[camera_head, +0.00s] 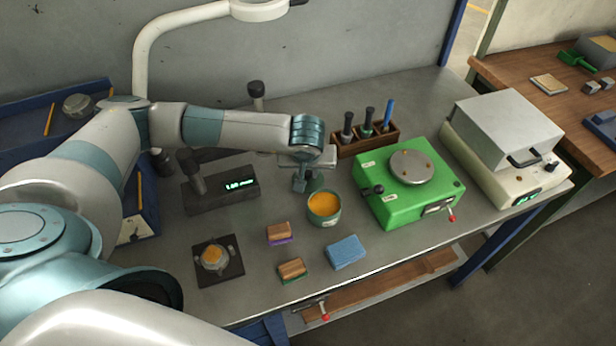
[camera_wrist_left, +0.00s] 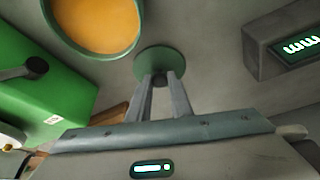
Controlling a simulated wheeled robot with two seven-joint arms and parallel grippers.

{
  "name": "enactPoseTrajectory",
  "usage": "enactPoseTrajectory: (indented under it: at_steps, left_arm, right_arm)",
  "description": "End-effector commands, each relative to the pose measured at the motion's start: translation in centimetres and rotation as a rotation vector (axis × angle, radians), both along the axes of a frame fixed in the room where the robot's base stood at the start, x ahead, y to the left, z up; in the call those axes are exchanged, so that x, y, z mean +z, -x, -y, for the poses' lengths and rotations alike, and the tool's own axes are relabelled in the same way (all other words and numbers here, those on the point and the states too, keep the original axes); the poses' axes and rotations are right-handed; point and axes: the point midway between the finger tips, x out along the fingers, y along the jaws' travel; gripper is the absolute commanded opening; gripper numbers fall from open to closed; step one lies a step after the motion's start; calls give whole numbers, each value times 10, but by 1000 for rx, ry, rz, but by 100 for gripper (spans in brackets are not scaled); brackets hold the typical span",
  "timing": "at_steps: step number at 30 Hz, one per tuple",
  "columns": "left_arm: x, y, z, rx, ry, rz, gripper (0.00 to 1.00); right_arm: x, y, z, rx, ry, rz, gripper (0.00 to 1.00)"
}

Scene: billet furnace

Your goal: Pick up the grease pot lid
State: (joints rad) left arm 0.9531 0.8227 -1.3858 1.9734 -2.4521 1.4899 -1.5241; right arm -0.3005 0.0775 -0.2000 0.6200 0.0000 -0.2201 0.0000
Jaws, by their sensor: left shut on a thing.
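The grease pot (camera_head: 323,209) stands open on the grey bench, with orange grease showing inside it. It also shows at the top of the left wrist view (camera_wrist_left: 95,22). The grease pot lid (camera_wrist_left: 160,62) is a round green disc with a small dark knob. My left gripper (camera_wrist_left: 161,82) is shut on that knob. In the head view the left gripper (camera_head: 300,186) is just behind the pot, and the lid (camera_head: 315,184) is partly hidden by it. I cannot tell whether the lid touches the bench. My right gripper is not in view.
A green machine (camera_head: 410,185) with a round plate stands right of the pot. A dark display unit (camera_head: 222,193) is to the left. A wooden holder (camera_head: 365,141) with handled tools is behind. Wooden blocks (camera_head: 279,234) and a blue block (camera_head: 345,252) lie in front.

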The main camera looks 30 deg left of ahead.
Motion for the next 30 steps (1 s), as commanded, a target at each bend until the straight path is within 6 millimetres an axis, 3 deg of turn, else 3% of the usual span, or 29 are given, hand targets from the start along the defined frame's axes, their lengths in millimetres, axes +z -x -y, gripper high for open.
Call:
enactPoseTrajectory:
  at_steps: [8,16,30]
  left_arm:
    - [9,-1,0,0,0,1,0]
    - [46,-1,2,-2,0,3,0]
    - [93,-28,87,-3,1,4,0]
  right_arm:
    - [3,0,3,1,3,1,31]
    - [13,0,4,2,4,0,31]
    - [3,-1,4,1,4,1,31]
